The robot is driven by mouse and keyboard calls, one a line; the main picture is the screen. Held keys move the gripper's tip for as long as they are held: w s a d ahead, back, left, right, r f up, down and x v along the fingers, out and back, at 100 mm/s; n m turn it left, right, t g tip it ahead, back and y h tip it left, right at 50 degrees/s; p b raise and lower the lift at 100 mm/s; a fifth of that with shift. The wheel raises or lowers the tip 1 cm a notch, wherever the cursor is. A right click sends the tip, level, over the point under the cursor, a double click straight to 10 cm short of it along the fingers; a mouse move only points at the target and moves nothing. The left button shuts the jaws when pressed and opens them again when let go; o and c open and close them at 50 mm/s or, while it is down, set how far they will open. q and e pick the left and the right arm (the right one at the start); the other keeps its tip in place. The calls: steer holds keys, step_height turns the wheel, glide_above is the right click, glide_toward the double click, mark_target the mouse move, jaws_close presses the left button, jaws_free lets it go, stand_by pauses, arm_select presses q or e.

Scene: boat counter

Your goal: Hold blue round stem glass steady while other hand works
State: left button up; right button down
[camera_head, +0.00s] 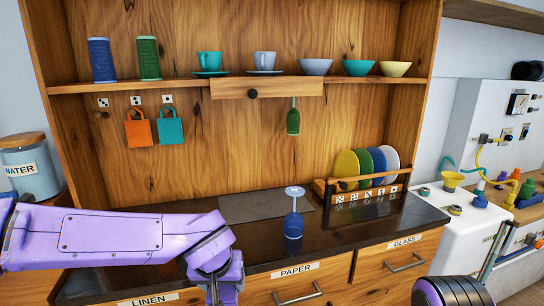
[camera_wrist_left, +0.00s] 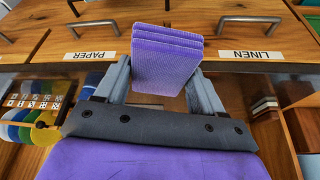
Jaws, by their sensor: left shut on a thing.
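The blue round stem glass (camera_head: 293,222) stands upside down on the dark counter, bowl down and foot up. Nothing touches it. My left gripper (camera_head: 226,292) is low at the front, left of the glass and apart from it; its fingertips are cut off by the frame. In the left wrist view the left gripper (camera_wrist_left: 158,88) is shut on a purple ridged block (camera_wrist_left: 168,55), perhaps a folded cloth stack, in front of the drawers. The glass is not seen in the wrist view. My right gripper is not in view.
A grey mat (camera_head: 250,206) lies behind the glass. A rack (camera_head: 325,197) of coloured plates stands to its right. A green glass (camera_head: 293,120) hangs upside down above. Drawers labelled PAPER (camera_head: 300,290), LINEN and GLASS line the counter front. Counter around the glass is mostly free.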

arm_select(q)
steer(key=s+a+f, duration=0.3)
steer(key=a+f, duration=0.6)
steer(key=shift+s+a, duration=0.15)
steer(key=shift+f, duration=0.1)
